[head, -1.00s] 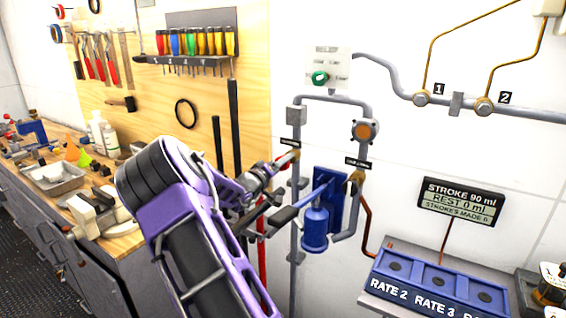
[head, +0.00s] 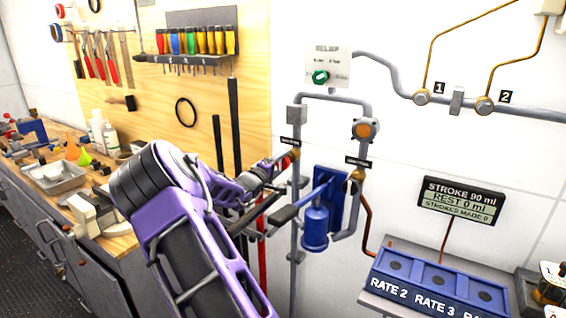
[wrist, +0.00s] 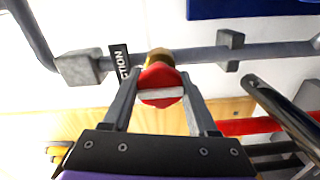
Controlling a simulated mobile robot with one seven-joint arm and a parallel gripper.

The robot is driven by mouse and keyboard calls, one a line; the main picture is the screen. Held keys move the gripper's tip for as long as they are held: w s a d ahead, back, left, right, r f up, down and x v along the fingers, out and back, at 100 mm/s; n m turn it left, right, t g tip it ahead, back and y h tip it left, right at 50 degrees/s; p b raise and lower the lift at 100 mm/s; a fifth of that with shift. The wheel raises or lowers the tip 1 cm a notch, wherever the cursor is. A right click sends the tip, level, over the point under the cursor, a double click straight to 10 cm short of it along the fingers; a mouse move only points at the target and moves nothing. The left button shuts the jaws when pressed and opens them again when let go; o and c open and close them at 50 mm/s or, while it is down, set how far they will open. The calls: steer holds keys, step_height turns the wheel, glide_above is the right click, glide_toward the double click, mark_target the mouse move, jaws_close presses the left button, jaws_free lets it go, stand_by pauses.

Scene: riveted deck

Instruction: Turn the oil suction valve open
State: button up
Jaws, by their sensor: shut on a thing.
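The oil suction valve is a brass fitting (wrist: 158,56) on a grey pipe, with a round red handle (wrist: 160,80) crossed by a pale bar. A black label (wrist: 119,62) beside it shows letters ending in "TION". My gripper (wrist: 160,88) has one finger on each side of the red handle and is shut on it. In the head view my gripper (head: 284,163) reaches the valve (head: 295,154) on the left upright pipe, and its fingers partly hide the handle. The exact turn angle of the handle is hard to tell.
A blue hand pump (head: 316,222) with a dark-ended lever stands just right of my gripper. A second brass valve (head: 357,175) is on the right pipe. A display (head: 460,200) reads "STROKE 90 ml, REST 0 ml". A workbench (head: 115,238) stands at the left.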

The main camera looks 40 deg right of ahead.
stand_by(0.3)
steer(key=o, duration=1.4)
steer(key=v, duration=1.7)
steer(key=shift+s+a, duration=0.15)
steer(key=shift+a, duration=0.1)
